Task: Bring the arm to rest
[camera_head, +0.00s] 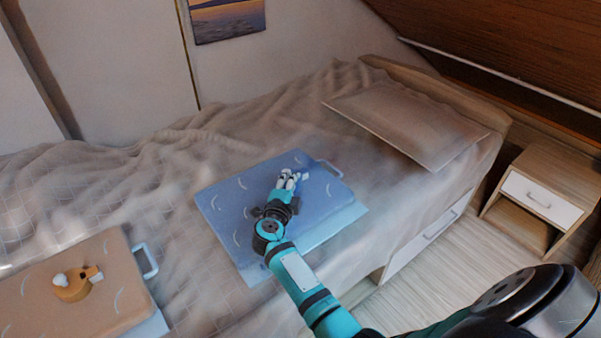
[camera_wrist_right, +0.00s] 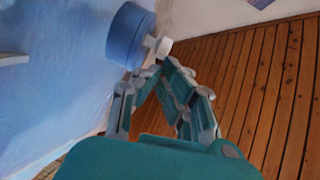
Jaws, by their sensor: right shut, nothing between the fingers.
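My right arm (camera_head: 300,270), teal and black, reaches from the lower right over the bed. My right gripper (camera_head: 290,178) is over the blue case (camera_head: 222,207) that lies on the bed. In the right wrist view, the gripper's fingers (camera_wrist_right: 155,72) come together at their tips with nothing between them. A blue rounded object (camera_wrist_right: 128,35) with a white knob (camera_wrist_right: 163,47) is close to the fingertips; I cannot tell whether they touch. In the head view the gripper hides most of that spot. My left gripper is not in view.
A tan case (camera_head: 110,250) with an orange-brown and white object (camera_head: 78,284) lies on the bed at left. A pillow (camera_head: 400,120) lies near the headboard. A nightstand (camera_head: 545,190) with a white drawer stands at right. A white-fronted drawer (camera_head: 425,245) is under the bed.

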